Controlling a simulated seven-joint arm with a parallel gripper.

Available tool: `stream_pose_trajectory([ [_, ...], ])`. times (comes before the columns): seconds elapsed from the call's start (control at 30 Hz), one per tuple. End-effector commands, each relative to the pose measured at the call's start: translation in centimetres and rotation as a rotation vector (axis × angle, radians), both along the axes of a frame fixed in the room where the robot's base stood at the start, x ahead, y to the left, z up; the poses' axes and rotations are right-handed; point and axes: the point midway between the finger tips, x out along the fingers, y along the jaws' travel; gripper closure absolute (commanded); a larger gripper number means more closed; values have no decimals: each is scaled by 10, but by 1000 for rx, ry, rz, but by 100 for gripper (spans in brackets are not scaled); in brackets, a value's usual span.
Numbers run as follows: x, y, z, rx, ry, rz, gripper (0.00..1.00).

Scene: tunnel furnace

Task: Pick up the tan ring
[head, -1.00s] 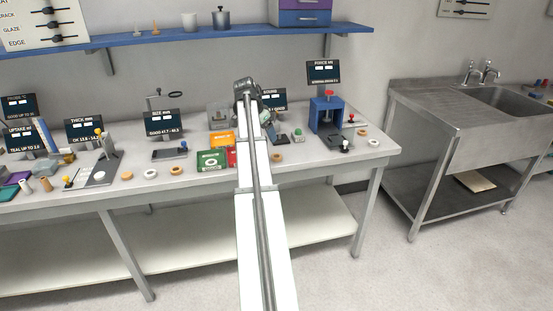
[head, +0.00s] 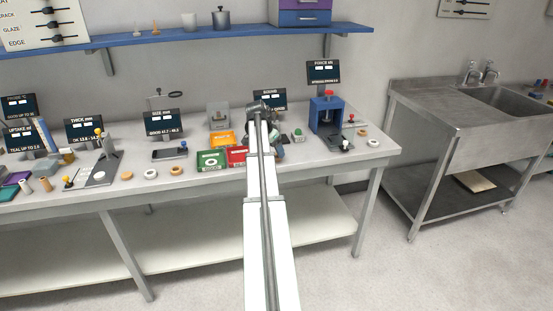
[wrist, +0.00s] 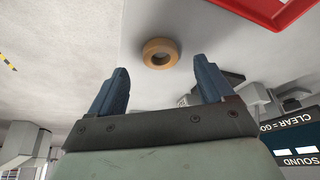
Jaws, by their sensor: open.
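In the wrist view a tan ring (wrist: 161,53) lies flat on the pale bench top, just beyond the fingertips and about centred between them. My gripper (wrist: 160,68) is open, with two blue fingers apart and nothing between them. In the head view my gripper (head: 277,152) is low over the front of the bench, mostly hidden behind my arm. The ring ahead of it cannot be made out there.
A red tray (head: 237,155) is close on the left of my arm, beside a green tray (head: 211,160) and an orange one (head: 221,139). A blue press (head: 326,115) stands to the right. The sound display (head: 269,98) stands behind. A white ring (head: 150,173) lies left.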

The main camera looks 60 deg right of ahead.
Motion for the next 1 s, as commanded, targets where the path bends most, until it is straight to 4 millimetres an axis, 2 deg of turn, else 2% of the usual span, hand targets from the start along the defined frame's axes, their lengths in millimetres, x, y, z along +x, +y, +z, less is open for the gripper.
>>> stream_pose_trajectory([
  [0.2, -3, -14, -26, 1, 1, 0, 19],
  [0.5, -3, -16, -31, 0, 0, 0, 19],
  [1.0, -3, -16, -30, 0, 0, 0, 67],
])
